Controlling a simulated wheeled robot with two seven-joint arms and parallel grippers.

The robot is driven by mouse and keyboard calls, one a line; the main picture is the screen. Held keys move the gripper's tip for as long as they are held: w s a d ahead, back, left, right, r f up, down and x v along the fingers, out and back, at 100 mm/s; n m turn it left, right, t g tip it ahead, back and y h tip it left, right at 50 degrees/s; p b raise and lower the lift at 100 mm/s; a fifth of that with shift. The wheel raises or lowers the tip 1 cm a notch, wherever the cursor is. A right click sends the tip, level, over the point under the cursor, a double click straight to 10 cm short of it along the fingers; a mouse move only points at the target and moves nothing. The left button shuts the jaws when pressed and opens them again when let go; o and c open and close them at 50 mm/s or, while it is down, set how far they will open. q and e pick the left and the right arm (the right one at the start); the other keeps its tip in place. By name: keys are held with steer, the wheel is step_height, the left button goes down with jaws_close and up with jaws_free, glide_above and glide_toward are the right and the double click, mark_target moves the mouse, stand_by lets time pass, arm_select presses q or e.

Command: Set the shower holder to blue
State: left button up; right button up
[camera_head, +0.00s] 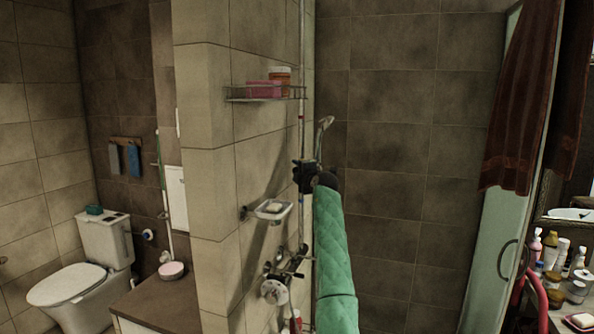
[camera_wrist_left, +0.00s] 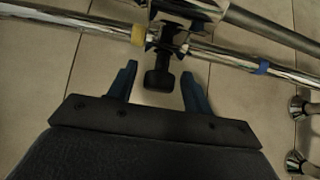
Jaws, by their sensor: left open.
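The shower holder (camera_wrist_left: 170,38) is a dark clamp on a chrome rail (camera_wrist_left: 220,53) in the left wrist view, with a black knob (camera_wrist_left: 158,80) sticking out toward me. A yellow band (camera_wrist_left: 138,35) is on the rail right beside the holder. A blue band (camera_wrist_left: 262,67) is farther right along the rail, apart from the holder. My left gripper (camera_head: 302,174) is at the rail in the head view and hides most of the holder there. Its fingers are open, one on each side of the knob. The shower head (camera_head: 325,122) shows just above it. My right gripper is out of view.
A wire shelf (camera_head: 265,93) with pink items is on the wall above left of my gripper. A soap dish (camera_head: 273,209) sticks out lower left, and the mixer tap (camera_head: 285,265) is below. The tiled wall to the right is clear.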

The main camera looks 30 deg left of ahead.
arm_select(q)
steer(key=shift+a, duration=0.1)
jaws_close()
steer(key=shift+f, duration=0.25)
